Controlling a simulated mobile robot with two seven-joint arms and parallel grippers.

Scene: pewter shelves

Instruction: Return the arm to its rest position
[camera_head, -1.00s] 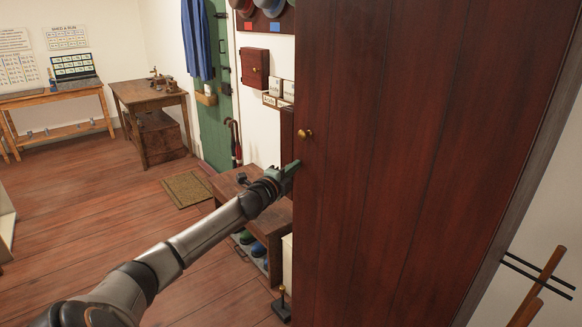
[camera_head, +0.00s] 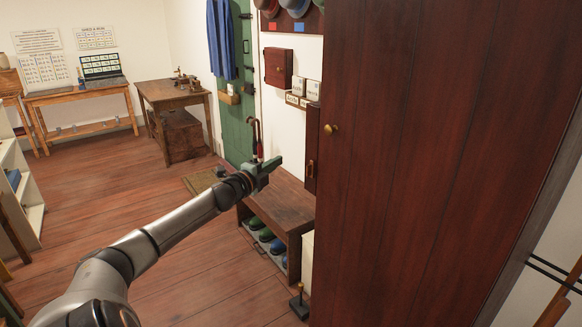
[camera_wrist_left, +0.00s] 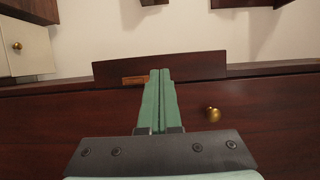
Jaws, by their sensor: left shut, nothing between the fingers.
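My left gripper (camera_head: 270,164) is shut and empty, with green fingers pressed together. In the head view it hangs in the air in front of the wooden bench, left of the tall dark red wooden cabinet (camera_head: 420,170). In the left wrist view the shut fingers (camera_wrist_left: 158,100) point toward dark wood that has a brass knob (camera_wrist_left: 213,115) to their right. The cabinet's brass knob also shows in the head view (camera_head: 331,129). My right gripper is in neither view.
A bench (camera_head: 285,204) with shoes beneath stands left of the cabinet. A small stand (camera_head: 299,304) is on the floor by it. A doormat (camera_head: 200,183) lies before the green door (camera_head: 236,120). A white shelf (camera_head: 33,212) stands at the left edge. The wooden floor (camera_head: 110,190) between is open.

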